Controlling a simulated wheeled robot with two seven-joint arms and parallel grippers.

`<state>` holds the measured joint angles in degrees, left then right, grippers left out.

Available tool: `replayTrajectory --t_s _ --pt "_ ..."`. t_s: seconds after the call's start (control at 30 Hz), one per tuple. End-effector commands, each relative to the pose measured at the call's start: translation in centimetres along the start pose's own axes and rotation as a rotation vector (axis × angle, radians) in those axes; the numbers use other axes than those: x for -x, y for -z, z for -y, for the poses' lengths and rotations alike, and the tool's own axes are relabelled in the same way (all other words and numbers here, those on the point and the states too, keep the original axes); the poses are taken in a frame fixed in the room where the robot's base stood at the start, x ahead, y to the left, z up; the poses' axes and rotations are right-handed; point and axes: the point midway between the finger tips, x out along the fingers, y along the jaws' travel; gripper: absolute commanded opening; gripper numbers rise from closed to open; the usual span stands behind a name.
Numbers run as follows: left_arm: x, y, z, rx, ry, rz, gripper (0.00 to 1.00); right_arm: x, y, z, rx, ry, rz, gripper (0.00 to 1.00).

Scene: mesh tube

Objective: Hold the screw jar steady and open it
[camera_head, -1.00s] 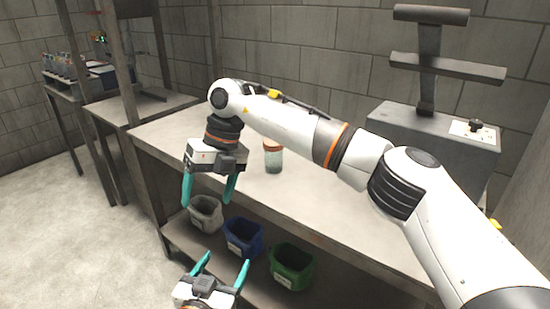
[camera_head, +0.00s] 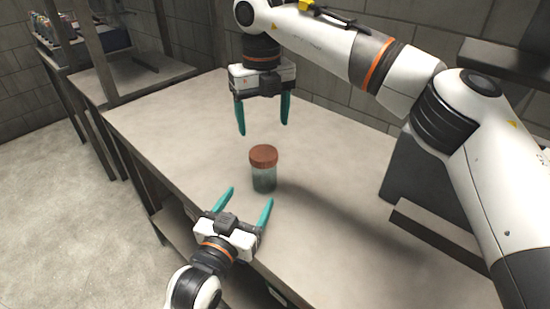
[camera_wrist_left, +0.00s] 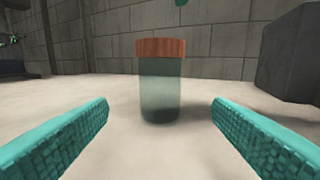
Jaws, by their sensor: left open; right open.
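The screw jar (camera_head: 264,178) stands upright on the table, with a clear greenish body and a reddish-brown lid (camera_head: 263,156) on top. My left gripper (camera_head: 246,196) is open and empty at the table's front edge, its teal fingers pointing toward the jar. In the left wrist view the jar (camera_wrist_left: 160,95) stands centred beyond and between the two fingers, not touched by them. My right gripper (camera_head: 264,117) is open and empty, pointing down above the table, behind and above the jar in the picture.
The table top (camera_head: 180,130) around the jar is clear. A grey stand (camera_head: 408,165) is at the right, partly behind my right arm. Another table (camera_head: 140,80) with a rack of items (camera_head: 62,30) is at the far left.

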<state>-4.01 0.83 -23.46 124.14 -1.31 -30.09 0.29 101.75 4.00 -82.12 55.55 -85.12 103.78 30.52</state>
Motion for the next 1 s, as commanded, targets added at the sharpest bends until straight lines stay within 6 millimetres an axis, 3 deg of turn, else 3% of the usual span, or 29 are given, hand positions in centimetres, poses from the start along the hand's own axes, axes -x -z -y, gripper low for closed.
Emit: replayTrajectory --t_s 0.17,0.7,1.0 --pt "-1.3 0.0 0.0 0.0 0.0 0.001 0.74 0.0 0.0 0.1 0.002 0.001 0.0 0.74" --pt "-10.6 0.0 0.0 0.0 0.0 0.0 0.74 0.0 0.0 0.1 0.001 0.001 -0.001 0.74" --pt "-11.9 0.0 0.0 0.0 0.0 0.0 0.74 0.0 0.0 0.1 0.001 0.001 -0.001 0.74"
